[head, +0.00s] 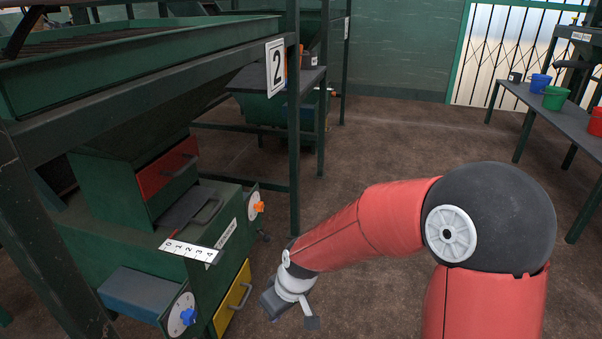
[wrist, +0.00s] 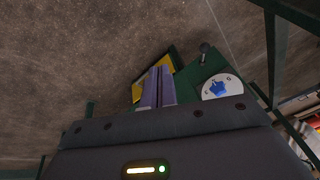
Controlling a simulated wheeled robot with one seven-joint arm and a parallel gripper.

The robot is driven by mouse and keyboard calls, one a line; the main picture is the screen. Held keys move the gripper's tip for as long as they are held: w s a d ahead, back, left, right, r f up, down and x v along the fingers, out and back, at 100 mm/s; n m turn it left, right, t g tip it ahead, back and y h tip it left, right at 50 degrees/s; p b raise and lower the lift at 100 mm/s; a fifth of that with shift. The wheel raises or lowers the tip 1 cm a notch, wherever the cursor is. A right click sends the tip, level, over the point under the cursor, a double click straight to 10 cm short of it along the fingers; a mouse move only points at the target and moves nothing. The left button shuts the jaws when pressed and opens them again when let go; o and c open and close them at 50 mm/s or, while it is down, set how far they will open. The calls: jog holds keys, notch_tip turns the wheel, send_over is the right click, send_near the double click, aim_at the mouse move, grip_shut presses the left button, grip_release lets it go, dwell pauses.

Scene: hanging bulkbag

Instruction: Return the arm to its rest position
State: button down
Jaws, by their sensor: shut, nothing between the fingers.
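My red arm reaches from the right of the head view to the lower middle. The gripper hangs above the brown floor, just right of the green machine (head: 120,220). In the wrist view the machine's yellow panel (wrist: 157,75) and a white dial with a blue knob (wrist: 221,87) lie beyond the fingers.
The machine carries a red drawer (head: 165,170), a numbered strip (head: 188,250), a dial with a blue knob (head: 183,315) and one with an orange knob (head: 256,206). A green post (head: 293,140) stands behind. A table (head: 545,105) with buckets is far right. Middle floor is clear.

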jog(key=s+d+r+m+t+h+p, duration=0.2)
jog(key=s+d+r+m+t+h, duration=0.15)
jog(key=d+r, duration=0.95)
jog(key=s+d+r+m+t+p, duration=0.1)
jog(key=s+d+r+m, duration=0.4)
jog(key=s+d+r, duration=0.3)
jog(key=s+r, duration=0.2)
jog(key=s, duration=0.1)
jog(key=shift+s+p, duration=0.2)
jog(key=shift+p, duration=0.1)
jog(key=shift+r, duration=0.15)
